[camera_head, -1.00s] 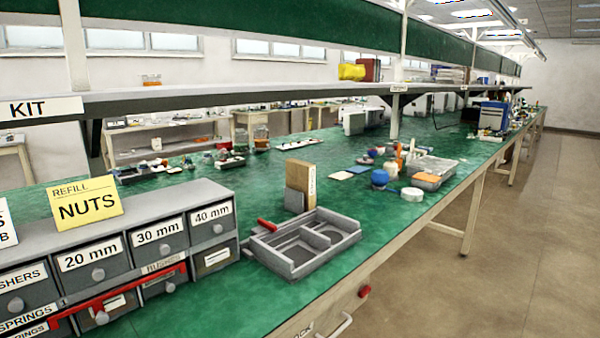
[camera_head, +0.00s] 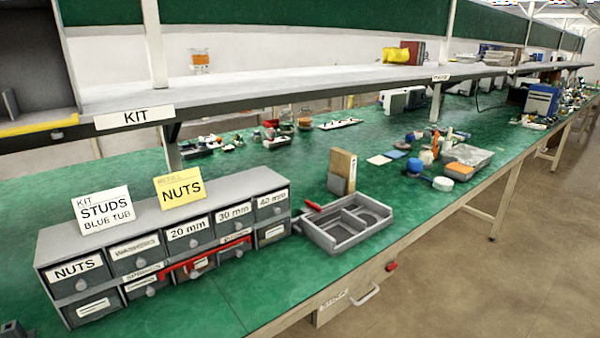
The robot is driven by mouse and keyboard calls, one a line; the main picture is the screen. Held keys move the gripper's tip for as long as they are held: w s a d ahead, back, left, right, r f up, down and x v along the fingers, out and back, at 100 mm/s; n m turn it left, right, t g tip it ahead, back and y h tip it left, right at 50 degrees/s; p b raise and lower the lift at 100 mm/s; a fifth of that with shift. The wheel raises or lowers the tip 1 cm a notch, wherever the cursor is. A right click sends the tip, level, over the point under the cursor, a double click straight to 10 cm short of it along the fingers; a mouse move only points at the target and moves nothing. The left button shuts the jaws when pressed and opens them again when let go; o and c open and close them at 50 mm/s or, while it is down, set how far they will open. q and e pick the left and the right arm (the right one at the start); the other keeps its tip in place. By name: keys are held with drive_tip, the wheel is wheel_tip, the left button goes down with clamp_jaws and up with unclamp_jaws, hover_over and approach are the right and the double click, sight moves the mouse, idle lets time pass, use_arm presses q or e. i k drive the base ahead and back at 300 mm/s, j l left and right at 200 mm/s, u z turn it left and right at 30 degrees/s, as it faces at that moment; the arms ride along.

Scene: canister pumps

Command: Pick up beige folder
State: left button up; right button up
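A beige upright folder (camera_head: 344,160) stands on the green bench, right of the drawer cabinet and just behind the grey tray. Its lower front is covered by a small grey holder (camera_head: 337,184), and a pale strip shows on its right edge. Neither of my grippers is clearly in view, and nothing is touching the folder.
A grey divided tray (camera_head: 371,240) with a red-handled item (camera_head: 314,206) lies in front of the folder. The drawer cabinet (camera_head: 160,238) stands left. A long shelf (camera_head: 290,90) runs above the bench.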

sight(342, 163)
drive_tip(key=l+u, duration=0.15)
drive_tip(key=u, duration=0.2)
drive_tip(key=i+l+u, duration=0.1)
drive_tip(key=u, duration=0.25)
drive_tip(key=l+u, duration=0.55)
drive_tip(key=l, duration=0.2)
drive_tip(key=l+u, duration=0.25)
drive_tip(key=l, duration=0.6)
drive_tip(key=k+l+u, duration=0.15)
drive_tip(key=l, duration=0.25)
